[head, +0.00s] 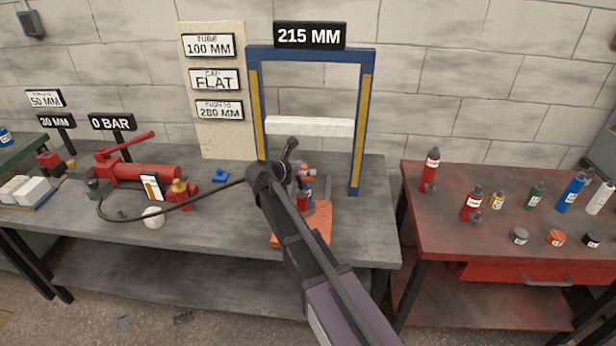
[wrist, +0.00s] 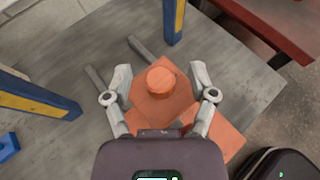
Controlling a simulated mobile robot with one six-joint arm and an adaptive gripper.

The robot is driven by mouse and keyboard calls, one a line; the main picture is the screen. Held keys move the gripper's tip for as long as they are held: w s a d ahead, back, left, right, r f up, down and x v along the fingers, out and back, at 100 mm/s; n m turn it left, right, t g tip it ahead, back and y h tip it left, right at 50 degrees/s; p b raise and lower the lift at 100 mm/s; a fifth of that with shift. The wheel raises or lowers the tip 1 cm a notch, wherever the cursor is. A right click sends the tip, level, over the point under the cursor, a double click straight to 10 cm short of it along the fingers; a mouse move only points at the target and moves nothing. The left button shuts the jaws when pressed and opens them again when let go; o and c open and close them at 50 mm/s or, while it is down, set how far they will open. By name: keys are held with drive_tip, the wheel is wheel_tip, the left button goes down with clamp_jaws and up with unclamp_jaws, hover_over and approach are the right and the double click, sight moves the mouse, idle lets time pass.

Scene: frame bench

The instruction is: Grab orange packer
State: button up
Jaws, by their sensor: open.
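In the wrist view, an orange piece with a round raised top (wrist: 160,79) and a squarish body lies between the two fingers of my gripper (wrist: 161,74). The fingers are spread, one on each side of it, and I cannot tell whether they touch it. More orange, a flat slab (wrist: 222,143), shows below right, partly hidden by my gripper. In the head view, an orange slab (head: 320,226) lies on the grey bench at the foot of the blue frame. My arm hides most of the gripper and part of the orange there.
The blue press frame (head: 366,130) with a white crossbar and yellow strips stands behind on the bench (head: 240,228). A red pump (head: 140,173) with a black hose is on the left. A red table (head: 440,240) with several bottles is on the right.

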sight(304, 166)
idle(0.4)
clamp_jaws()
drive_tip(key=shift+r, duration=0.15)
wheel_tip(304, 166, up, 3)
drive_tip(key=p, duration=0.3)
drive_tip(key=shift+r, duration=0.1)
drive_tip(key=s+a+p, duration=0.1)
drive_tip(key=s+a, duration=0.2)
drive_tip(key=s, duration=0.4)
drive_tip(key=s+a+r+p, duration=0.1)
drive_tip(key=s+a, duration=0.2)
drive_tip(key=s, duration=0.4)
drive_tip(key=shift+s+a+r, duration=0.25)
drive_tip(key=shift+a+r, duration=0.05)
drive_tip(key=shift+a, duration=0.05)
